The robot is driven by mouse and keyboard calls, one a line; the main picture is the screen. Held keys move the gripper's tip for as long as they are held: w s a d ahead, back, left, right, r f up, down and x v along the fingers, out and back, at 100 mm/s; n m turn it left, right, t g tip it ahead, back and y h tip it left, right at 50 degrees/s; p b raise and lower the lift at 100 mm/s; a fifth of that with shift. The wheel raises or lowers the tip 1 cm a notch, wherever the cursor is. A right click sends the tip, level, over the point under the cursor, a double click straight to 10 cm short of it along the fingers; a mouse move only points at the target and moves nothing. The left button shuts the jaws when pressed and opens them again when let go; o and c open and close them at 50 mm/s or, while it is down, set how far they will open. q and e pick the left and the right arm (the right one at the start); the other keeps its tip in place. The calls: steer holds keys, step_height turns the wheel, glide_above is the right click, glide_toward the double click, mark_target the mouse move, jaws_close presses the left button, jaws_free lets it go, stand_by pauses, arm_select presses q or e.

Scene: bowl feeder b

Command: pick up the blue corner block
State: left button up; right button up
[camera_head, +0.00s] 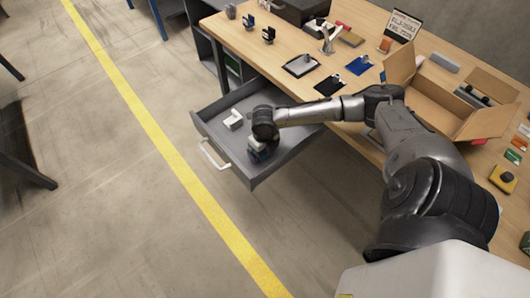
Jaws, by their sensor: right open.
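My right arm reaches in from the right over the open grey drawer (205,120). My right gripper (260,153) points down into the drawer near its front right corner and is open. A small dark bluish patch shows right at the gripper. It may be the blue corner block, but the wrist covers most of it and I cannot tell whether the jaws touch it. A white block (233,120) lies in the drawer, to the left of the gripper and apart from it. My left gripper is not in view.
The wooden workbench (290,50) stands above the drawer, with an open cardboard box (430,95), a black tray (330,86), a blue tray (360,65) and several small items.

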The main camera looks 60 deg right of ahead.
steer(key=shift+c, duration=0.4)
steer(key=c, duration=0.9)
